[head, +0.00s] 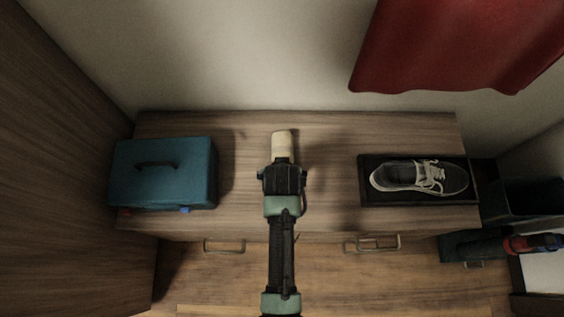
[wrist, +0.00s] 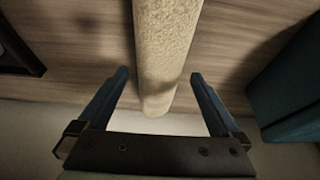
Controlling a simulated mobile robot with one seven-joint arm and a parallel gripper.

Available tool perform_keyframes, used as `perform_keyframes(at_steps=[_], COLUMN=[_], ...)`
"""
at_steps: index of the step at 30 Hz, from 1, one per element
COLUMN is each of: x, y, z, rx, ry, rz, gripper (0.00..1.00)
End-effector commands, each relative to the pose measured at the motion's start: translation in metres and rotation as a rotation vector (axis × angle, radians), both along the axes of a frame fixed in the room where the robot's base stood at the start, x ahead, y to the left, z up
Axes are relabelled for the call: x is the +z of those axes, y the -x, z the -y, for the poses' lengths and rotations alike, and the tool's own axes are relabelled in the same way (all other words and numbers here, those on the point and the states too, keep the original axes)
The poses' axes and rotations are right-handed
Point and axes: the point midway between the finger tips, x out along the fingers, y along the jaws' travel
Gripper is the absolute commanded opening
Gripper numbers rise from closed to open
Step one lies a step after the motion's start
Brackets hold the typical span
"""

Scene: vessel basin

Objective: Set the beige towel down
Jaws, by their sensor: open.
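The beige towel (head: 281,143) is a rolled, pale cylinder over the wooden dresser top, near its back middle. In the wrist view the towel (wrist: 165,50) runs lengthwise between my two fingers, with a clear gap on each side. My gripper (wrist: 158,77) is open around it and does not pinch it. In the head view my gripper (head: 282,172) covers the towel's near part. I cannot tell whether the towel rests fully on the wood.
A teal box with a handle (head: 163,174) stands on the dresser top (head: 320,135) at left. A dark tray (head: 367,198) holding a grey shoe (head: 420,178) is at right. Bare wood lies between them. A red cloth (head: 450,45) hangs on the back wall.

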Motion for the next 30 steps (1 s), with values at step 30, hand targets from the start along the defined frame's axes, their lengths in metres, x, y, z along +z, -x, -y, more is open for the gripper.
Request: perform_keyframes(at_steps=[30], x=[0.280], y=[-0.102], z=[0.004], rx=[0.000], ry=[0.012], rz=[0.583], gripper=[1.00])
